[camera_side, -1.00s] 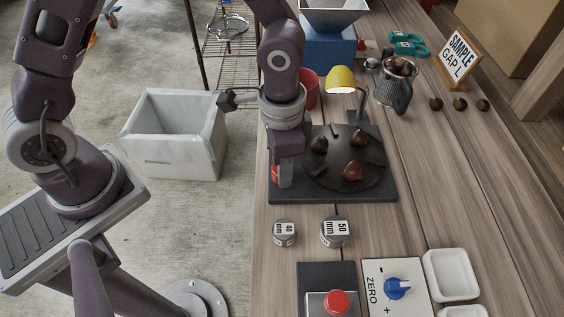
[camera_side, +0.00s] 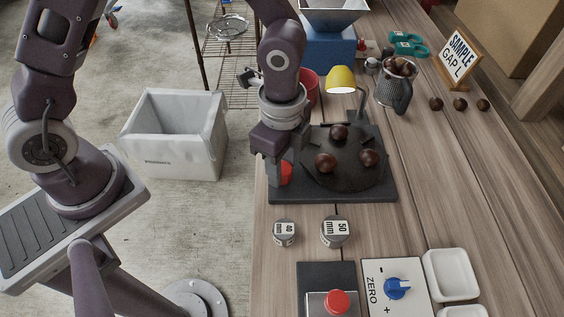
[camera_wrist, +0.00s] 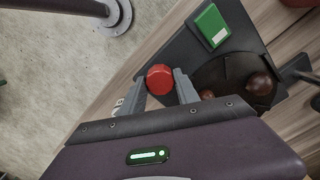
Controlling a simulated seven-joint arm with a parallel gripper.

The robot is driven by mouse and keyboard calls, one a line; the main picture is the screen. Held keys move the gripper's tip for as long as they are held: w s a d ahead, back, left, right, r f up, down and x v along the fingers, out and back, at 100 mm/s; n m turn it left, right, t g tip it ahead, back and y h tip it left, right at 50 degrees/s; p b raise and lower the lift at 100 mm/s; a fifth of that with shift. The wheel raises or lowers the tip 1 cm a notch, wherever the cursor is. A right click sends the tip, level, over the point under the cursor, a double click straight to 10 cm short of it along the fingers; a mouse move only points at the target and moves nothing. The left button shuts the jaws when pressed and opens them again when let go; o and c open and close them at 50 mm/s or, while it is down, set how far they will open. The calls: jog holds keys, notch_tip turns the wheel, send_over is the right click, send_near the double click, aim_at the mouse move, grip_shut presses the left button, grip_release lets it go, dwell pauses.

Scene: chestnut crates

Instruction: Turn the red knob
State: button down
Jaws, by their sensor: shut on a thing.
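The red knob (camera_side: 286,173) sits at the left front of the black base plate (camera_side: 330,194). In the wrist view the red knob (camera_wrist: 160,77) shows between the two grey fingers of my gripper (camera_wrist: 162,85), which is shut on it. In the side view my gripper (camera_side: 279,172) points down, and its fingers partly hide the knob. The dark round turntable (camera_side: 345,182) on the same base carries three brown chestnuts, one of them at its front left (camera_side: 325,162).
Two labelled weights (camera_side: 285,233) (camera_side: 334,232) stand in front of the base. Nearer are a red button (camera_side: 337,301), a panel with a blue knob (camera_side: 398,288) and white trays (camera_side: 450,275). A mesh jug of chestnuts (camera_side: 394,92) and a red cup (camera_side: 308,87) stand behind.

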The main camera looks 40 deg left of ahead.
jog(key=shift+m, duration=0.3)
dwell(0.4)
jog(key=c, duration=0.9)
grip_release()
notch_tip(320, 180, up, 7)
jog(key=shift+r, duration=0.1)
